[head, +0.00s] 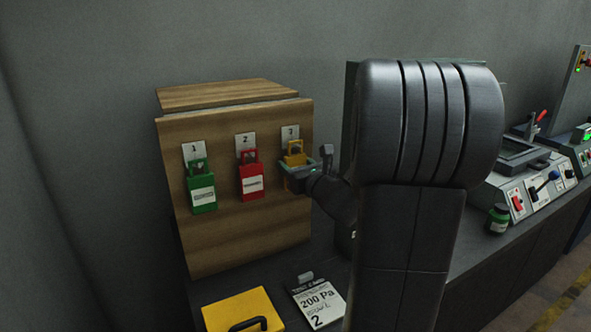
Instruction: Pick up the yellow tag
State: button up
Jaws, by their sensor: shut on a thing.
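The yellow tag (294,158) is at the right of a wooden board, below the plate marked 3. My gripper (290,168) is at the tag and is shut on it. The fingers cover the tag's middle, and its upper loop shows above them. I cannot tell whether the tag still touches its hook. A green tag (202,188) hangs at the left under plate 1, and a red tag (250,180) hangs in the middle under plate 2.
The wooden box (240,235) stands on a dark bench against a grey wall. In front lie a yellow panel (230,308) with a black handle and a card reading 200 Pa (318,301). Control consoles (540,185) and a small green jar (498,217) are at the right. My arm hides the middle.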

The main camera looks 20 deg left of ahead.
jog(key=shift+r, duration=0.1)
jog(key=shift+r, duration=0.6)
jog(key=shift+s+d, duration=0.25)
jog(key=r+v, duration=0.1)
jog(key=v, duration=1.6)
jog(key=shift+r, duration=0.4)
jog(key=shift+s+d, duration=0.2)
jog(key=p+v, duration=0.1)
jog(key=v, duration=0.6)
jog(key=shift+d, duration=0.1)
